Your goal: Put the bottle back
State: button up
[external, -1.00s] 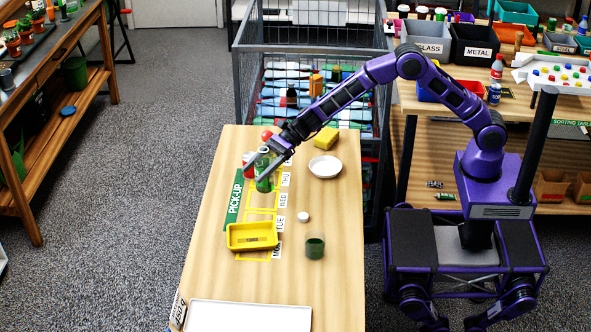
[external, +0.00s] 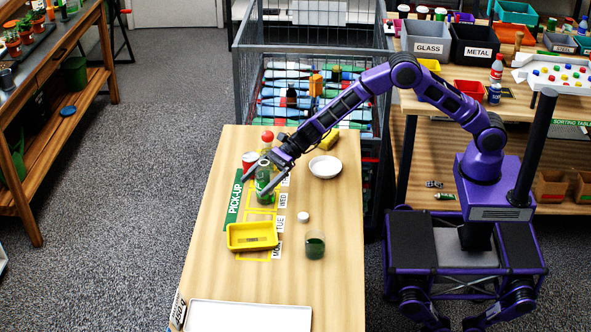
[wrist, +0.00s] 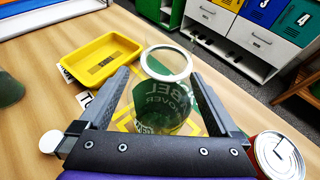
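My gripper (external: 256,189) is low over the table at the weekday strip. Its two fingers (wrist: 160,75) are apart, one on each side of a clear, green-labelled glass container (wrist: 165,100) with a pale ring rim. This container stands upright and also shows in the external view (external: 264,176). A gap shows between it and the left finger; contact on the right is unclear. I cannot tell which of the two the task calls the bottle.
A red can (external: 250,159) stands close by, also low right in the wrist view (wrist: 279,157). A yellow tray (external: 252,237), white cap (external: 303,217), green cup (external: 315,245), white bowl (external: 325,167) and yellow sponge (external: 329,140) are on the table (external: 335,285).

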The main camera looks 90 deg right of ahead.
jog(key=shift+r, duration=0.2)
jog(key=shift+s+d+r, duration=0.1)
jog(key=shift+d, duration=0.1)
jog(key=v, duration=1.1)
jog(key=shift+s, duration=0.3)
jog(key=shift+d, duration=0.15)
